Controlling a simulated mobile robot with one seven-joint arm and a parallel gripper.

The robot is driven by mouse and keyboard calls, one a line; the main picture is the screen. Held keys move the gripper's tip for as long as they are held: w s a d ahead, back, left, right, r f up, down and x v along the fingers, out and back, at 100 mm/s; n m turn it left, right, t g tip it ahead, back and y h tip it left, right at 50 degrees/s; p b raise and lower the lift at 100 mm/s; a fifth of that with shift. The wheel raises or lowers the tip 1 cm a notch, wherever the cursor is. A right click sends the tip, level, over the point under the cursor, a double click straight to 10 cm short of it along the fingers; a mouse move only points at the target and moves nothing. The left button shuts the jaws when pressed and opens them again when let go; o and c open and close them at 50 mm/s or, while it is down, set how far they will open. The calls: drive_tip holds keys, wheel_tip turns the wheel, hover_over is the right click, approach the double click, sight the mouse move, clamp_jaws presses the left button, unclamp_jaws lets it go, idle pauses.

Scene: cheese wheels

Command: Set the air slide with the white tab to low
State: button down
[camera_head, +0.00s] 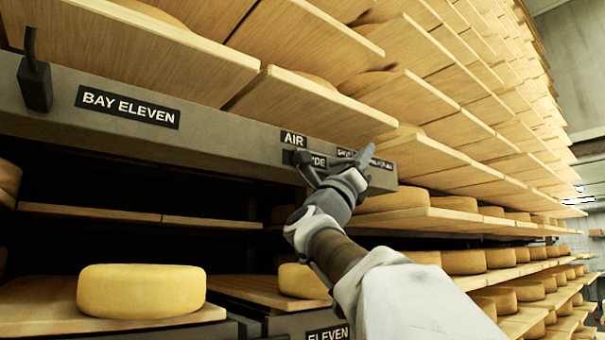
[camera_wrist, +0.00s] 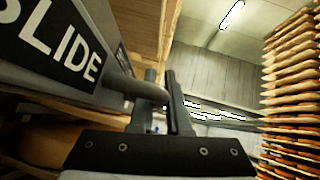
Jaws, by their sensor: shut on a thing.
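A grey beam (camera_head: 230,140) runs along the front of the racks, with a sign AIR (camera_head: 293,138) on it. Below that, a sign ending in "DE" (camera_head: 318,161) is partly covered by my gripper (camera_head: 338,165). In the wrist view the sign reads SLIDE (camera_wrist: 62,45). There a grey rod-like handle (camera_wrist: 128,86) sticks out from the beam and reaches between the fingers of my gripper (camera_wrist: 162,82), which is shut on it. I see no white tab; the slide's setting and part of another sign at the right are hidden or unreadable.
A sign BAY ELEVEN (camera_head: 127,106) and a dark hooked fitting (camera_head: 35,84) are on the beam at the left. Wooden shelves (camera_head: 310,105) overhang the beam closely. A cheese wheel (camera_head: 140,291) lies on a lower board. Open room shows at far right.

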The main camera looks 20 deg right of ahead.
drive_tip(key=shift+w+d, duration=0.35)
drive_tip(key=shift+d, duration=0.45)
drive_tip(key=c, duration=0.9)
unclamp_jaws()
drive_tip(key=shift+f, duration=0.1)
drive_tip(key=shift+s+a+f+b, duration=0.15)
drive_tip(key=shift+a+f+b, duration=0.05)
drive_tip(key=shift+f+b, duration=0.15)
drive_tip(key=b+v, duration=0.8)
drive_tip(key=v, duration=0.8)
drive_tip(key=shift+a, duration=0.2)
drive_tip(key=shift+s, duration=0.25)
